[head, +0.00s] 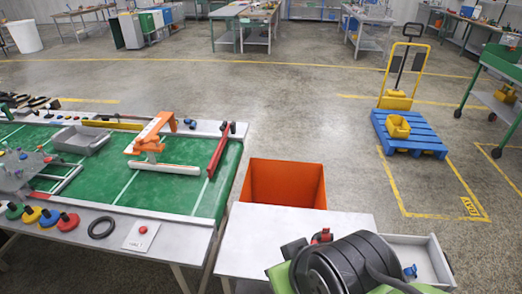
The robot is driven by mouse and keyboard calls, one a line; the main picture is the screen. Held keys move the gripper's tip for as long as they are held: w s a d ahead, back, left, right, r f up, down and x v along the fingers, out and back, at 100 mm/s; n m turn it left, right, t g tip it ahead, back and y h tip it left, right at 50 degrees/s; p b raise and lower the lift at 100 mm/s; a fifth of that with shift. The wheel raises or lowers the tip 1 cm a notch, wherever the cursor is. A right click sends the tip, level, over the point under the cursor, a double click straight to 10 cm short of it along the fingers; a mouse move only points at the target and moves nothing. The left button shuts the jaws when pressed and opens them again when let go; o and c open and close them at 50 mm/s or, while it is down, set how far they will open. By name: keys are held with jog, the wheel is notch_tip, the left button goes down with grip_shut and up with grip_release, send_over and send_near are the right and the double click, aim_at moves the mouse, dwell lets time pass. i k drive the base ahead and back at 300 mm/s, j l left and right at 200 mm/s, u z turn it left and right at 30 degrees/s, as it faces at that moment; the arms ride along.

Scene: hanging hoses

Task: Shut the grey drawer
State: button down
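The grey drawer (436,262) juts out at the right side of a white-topped cabinet (262,240) in the lower right of the head view. It stands open, and its pale rim and part of its inside show. A small blue item (410,271) appears in or just in front of it. A dark, rounded, ribbed form with green parts hides the drawer's left part and much of the cabinet top. I cannot make out my gripper in this view.
An orange open bin (285,184) stands behind the cabinet. A green-topped workbench (190,185) with tools and a grey tray (80,138) is at the left. A blue pallet truck (408,135) stands farther off at the right. The floor between is clear.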

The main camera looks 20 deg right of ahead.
aim_at(435, 268)
jog(key=k+l, duration=0.2)
jog(key=l, duration=0.25)
jog(key=k+l, duration=0.2)
jog(key=l, duration=0.2)
jog(key=k+l, duration=0.2)
jog(key=l, duration=0.25)
jog(key=k+l, duration=0.2)
jog(key=l, duration=0.25)
jog(key=k+l, duration=0.2)
jog(key=l, duration=0.2)
jog(key=k+l, duration=0.15)
jog(key=l, duration=0.3)
jog(key=k+l, duration=0.2)
jog(key=l, duration=0.25)
jog(key=k+l, duration=0.2)
jog(key=l, duration=0.2)
jog(key=i+j+u, duration=0.1)
jog(key=i+j, duration=0.75)
